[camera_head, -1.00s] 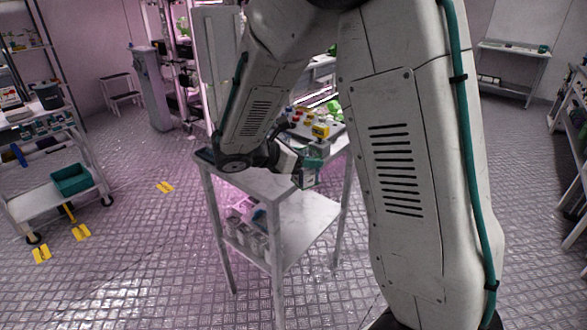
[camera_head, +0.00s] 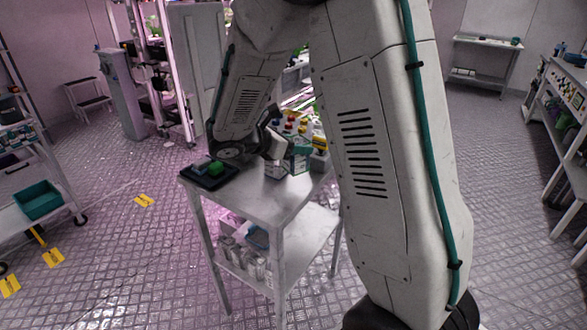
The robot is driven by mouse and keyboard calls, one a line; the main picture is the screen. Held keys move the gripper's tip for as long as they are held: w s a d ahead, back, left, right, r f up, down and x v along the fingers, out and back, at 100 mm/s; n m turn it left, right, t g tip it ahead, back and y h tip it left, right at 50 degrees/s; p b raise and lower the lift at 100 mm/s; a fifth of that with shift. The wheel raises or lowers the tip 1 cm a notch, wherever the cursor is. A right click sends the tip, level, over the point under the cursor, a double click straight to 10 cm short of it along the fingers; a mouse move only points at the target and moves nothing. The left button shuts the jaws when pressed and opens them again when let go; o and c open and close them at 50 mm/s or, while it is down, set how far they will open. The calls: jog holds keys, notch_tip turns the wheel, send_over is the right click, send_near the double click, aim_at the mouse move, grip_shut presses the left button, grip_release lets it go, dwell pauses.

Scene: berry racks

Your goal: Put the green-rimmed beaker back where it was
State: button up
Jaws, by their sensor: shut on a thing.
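My gripper (camera_head: 294,150) hangs over the right back part of the small white table (camera_head: 262,200), at the end of my bent arm. It is shut on a small container with green at its top, which I take to be the green-rimmed beaker (camera_head: 299,163). The beaker is small and partly hidden by the gripper. I cannot tell whether its base touches the table top.
A dark tray (camera_head: 196,182) with green and blue items lies at the table's left corner. Red- and yellow-topped items (camera_head: 302,123) stand behind the gripper. The table's front top is bare. A teal bin (camera_head: 38,200) sits on a cart at left.

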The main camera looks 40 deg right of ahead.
aim_at(289, 163)
jog(key=shift+f, duration=3)
jog(key=shift+s+f, duration=0.1)
jog(key=o, duration=0.8)
jog(key=shift+c, duration=0.2)
